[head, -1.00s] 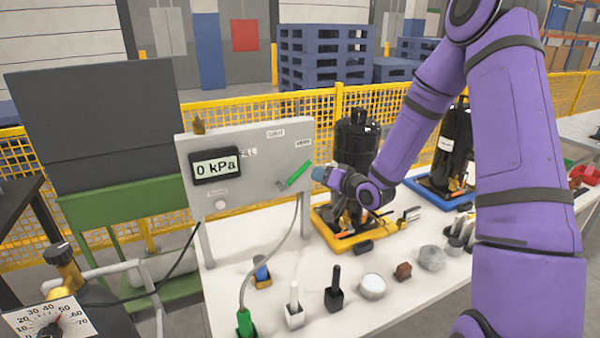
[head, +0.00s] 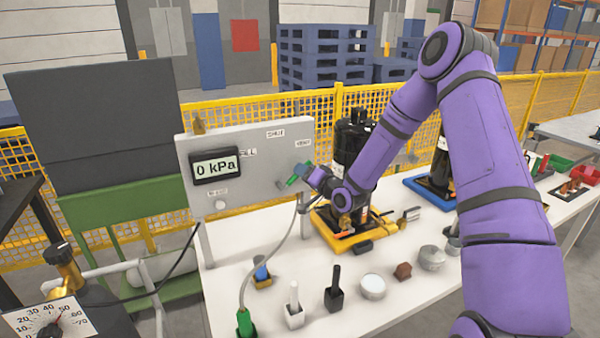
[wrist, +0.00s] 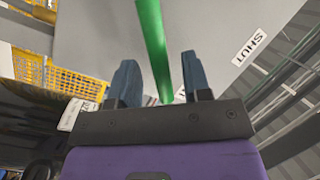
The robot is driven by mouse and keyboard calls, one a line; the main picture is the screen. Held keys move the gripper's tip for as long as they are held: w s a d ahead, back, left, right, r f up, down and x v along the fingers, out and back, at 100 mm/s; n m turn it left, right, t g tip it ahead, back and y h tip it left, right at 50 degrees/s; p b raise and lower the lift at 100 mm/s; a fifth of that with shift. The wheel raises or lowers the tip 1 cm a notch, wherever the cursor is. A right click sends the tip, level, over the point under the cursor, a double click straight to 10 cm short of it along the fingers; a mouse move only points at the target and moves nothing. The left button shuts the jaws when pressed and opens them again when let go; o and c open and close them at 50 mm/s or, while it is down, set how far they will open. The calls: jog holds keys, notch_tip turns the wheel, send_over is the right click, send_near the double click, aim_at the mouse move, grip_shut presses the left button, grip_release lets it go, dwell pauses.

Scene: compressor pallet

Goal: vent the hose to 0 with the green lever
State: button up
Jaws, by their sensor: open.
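The green lever (head: 293,181) sits on the right side of the grey panel (head: 262,188), and it slants up to the right toward a label at the panel's right edge. The panel's display (head: 216,166) reads 0 kPa. My gripper (head: 304,173) is at the lever's upper end. In the wrist view my gripper (wrist: 160,80) is open, with the green lever (wrist: 153,40) between its two blue-grey fingers and a gap on each side. A SHUT label (wrist: 249,47) is right of it. A grey hose (head: 285,240) runs down from the panel to a green fitting (head: 245,322).
A black compressor (head: 353,145) in a yellow tray (head: 348,240) stands behind and right of my gripper. Yellow mesh fencing runs behind.

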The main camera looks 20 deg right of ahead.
jog(key=shift+x, duration=1.05)
grip_shut()
